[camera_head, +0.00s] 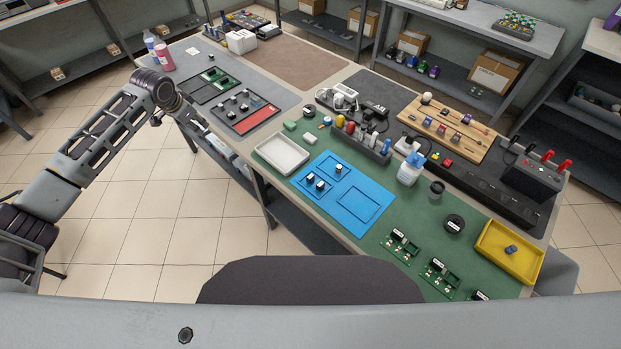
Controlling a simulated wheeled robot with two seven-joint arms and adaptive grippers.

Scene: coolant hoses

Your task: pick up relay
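No part is clearly readable as the relay at this size. Small dark blocks with pale tops (319,186) sit on the blue mat (362,215) in the middle of the bench. Similar small dark blocks (232,107) stand on a dark tray with a red panel at the left. A small blue-grey part (510,250) lies in the yellow tray (490,258) at the right. My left arm reaches in from the left, and its gripper end (203,127) is near the bench's left edge, by the red-panel tray. Its fingers are too small to read. My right gripper is out of view.
A white tray (270,166) stands left of the blue mat. Green circuit boards (401,246) lie along the front edge. A white-and-blue bottle (410,169), a dark rack of tools (361,143) and a black box with red terminals (531,172) stand behind. The brown mat (300,62) is clear.

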